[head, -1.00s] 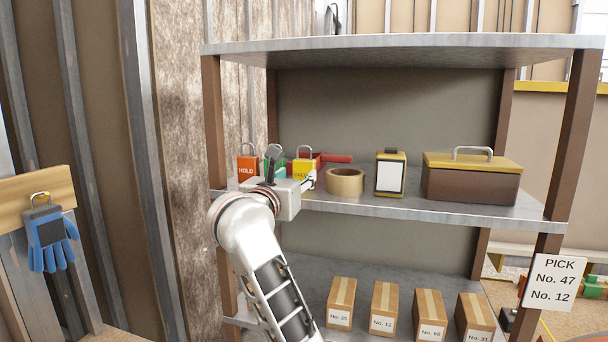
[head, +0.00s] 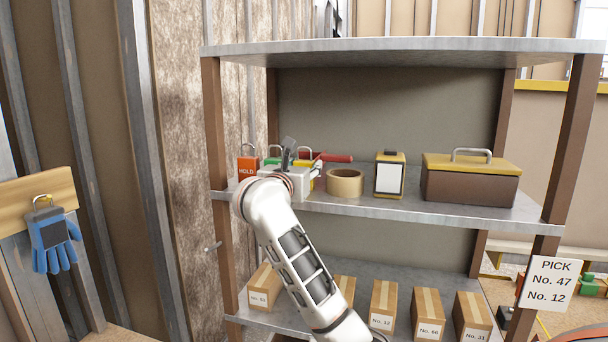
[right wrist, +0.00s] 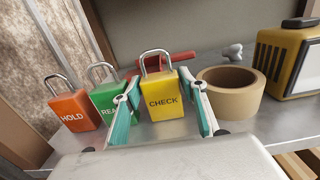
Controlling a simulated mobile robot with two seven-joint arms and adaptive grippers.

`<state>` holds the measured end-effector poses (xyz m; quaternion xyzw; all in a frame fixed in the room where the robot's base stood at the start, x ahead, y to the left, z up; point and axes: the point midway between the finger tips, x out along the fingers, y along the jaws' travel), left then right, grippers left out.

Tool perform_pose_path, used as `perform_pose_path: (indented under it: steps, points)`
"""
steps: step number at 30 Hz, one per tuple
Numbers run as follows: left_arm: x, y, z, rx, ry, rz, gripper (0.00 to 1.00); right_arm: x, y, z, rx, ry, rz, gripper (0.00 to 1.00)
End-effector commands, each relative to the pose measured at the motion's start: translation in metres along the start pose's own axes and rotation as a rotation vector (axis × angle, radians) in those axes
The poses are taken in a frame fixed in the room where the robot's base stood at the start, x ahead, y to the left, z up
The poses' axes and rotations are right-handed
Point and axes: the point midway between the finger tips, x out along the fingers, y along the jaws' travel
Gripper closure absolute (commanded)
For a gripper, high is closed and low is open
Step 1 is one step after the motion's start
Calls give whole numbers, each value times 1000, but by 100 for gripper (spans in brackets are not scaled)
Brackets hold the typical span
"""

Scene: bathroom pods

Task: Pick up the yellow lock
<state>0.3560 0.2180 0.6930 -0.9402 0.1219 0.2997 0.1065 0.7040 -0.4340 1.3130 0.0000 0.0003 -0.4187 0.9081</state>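The yellow lock (right wrist: 163,104), labelled CHECK and with a silver shackle, stands upright on the middle shelf. In the head view the yellow lock (head: 307,163) is mostly hidden behind my right gripper (head: 300,167). In the right wrist view my right gripper (right wrist: 159,84) is open, with one teal-padded finger on each side of the yellow lock. A gap shows on the left of the lock; on the right the finger is very near, and I cannot tell whether it touches. My left gripper is not in view.
A green lock (right wrist: 110,100) and an orange HOLD lock (right wrist: 74,113) stand left of the yellow one. A tape roll (right wrist: 229,92) is close on its right. A red-handled object (right wrist: 180,58) lies behind. A toolbox (head: 470,180) stands farther right.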

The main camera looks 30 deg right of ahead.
Motion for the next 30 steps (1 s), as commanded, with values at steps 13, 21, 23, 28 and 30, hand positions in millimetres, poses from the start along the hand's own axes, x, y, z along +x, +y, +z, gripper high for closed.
perform_pose_path:
  steps: [13,21,23,28,30]
  points:
    - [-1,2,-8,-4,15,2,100,0,0,1,0,-1,0,84]
    - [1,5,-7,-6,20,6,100,-1,0,36,6,-3,1,84]
    - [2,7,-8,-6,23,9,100,-1,0,48,6,-2,1,84]
    - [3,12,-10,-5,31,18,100,-1,0,79,4,-2,1,84]
    - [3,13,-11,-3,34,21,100,0,0,88,3,-1,0,84]
